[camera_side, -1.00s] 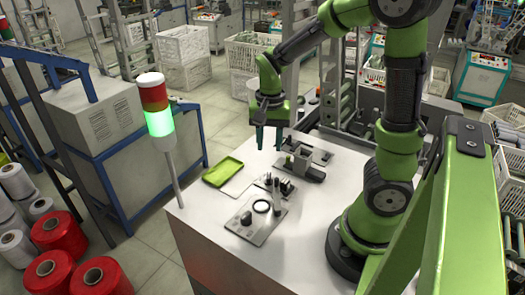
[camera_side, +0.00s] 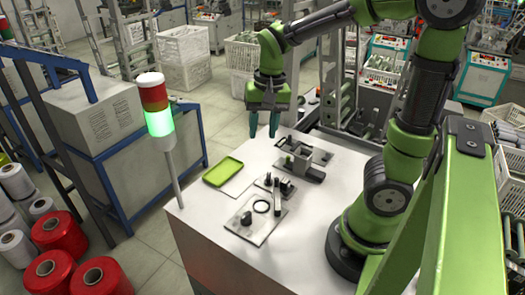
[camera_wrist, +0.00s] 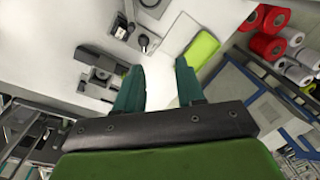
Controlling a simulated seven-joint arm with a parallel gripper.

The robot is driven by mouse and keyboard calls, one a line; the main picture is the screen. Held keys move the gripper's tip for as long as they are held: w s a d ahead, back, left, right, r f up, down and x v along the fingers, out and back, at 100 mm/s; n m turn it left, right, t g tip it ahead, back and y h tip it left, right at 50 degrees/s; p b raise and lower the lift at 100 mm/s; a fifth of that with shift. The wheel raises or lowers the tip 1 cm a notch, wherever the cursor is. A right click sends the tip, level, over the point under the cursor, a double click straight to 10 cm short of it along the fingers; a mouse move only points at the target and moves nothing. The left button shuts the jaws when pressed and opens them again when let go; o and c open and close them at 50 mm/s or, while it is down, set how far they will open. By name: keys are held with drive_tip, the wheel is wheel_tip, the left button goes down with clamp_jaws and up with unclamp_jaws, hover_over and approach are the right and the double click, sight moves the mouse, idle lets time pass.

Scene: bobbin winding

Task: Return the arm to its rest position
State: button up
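My gripper (camera_side: 264,128) hangs in the air above the back part of the white table (camera_side: 225,262), with its fingers pointing down. In the wrist view my gripper (camera_wrist: 160,82) shows two teal fingers apart, with nothing between them. The fingers are clear of the fixtures below. The arm reaches up and over from its base at the table's right side.
A green tray (camera_side: 222,171) lies on the table's left. A grey block fixture (camera_side: 303,164) and a plate with a black ring (camera_side: 261,206) stand on the table. A lit signal tower (camera_side: 158,110) rises at the left corner. Red spools (camera_side: 58,235) stand on the floor.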

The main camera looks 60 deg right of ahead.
drive_tip(key=s+a+r+n+t+y, duration=0.1)
drive_tip(key=s+a+r+n+t, duration=0.5)
drive_tip(key=a, duration=0.3)
drive_tip(key=shift+a+r, duration=0.15)
drive_tip(key=shift+a, duration=0.2)
